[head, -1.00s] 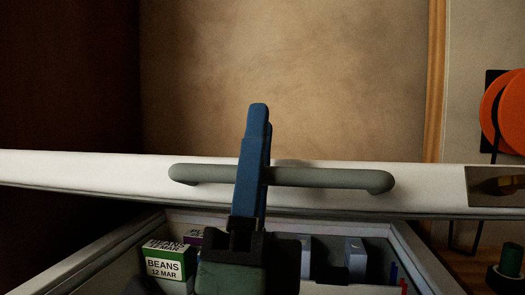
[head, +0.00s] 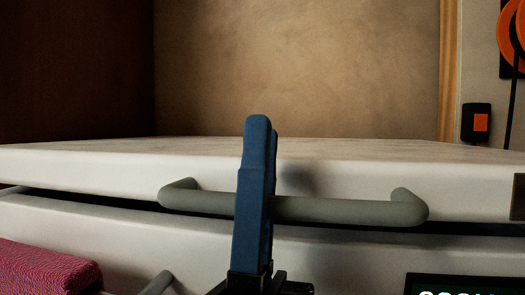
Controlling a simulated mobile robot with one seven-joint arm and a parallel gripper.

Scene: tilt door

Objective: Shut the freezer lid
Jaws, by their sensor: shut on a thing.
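The freezer lid (head: 90,172) is a wide white panel, lying almost level above the white freezer body (head: 365,255). A dark gap shows between lid and body, clearest at the left and right. The grey bar handle (head: 345,210) runs along the lid's front edge. My gripper (head: 257,190), with blue fingers, is shut on this handle a little left of its middle. The fingers hide a short piece of the bar. The inside of the freezer is hidden by the lid.
A dark red textured thing (head: 45,268) is at the lower left, beside a grey bar (head: 156,284). A dark display (head: 470,284) with cut-off lettering is at the lower right. An orange reel and a black box with an orange face (head: 478,122) are on the right wall.

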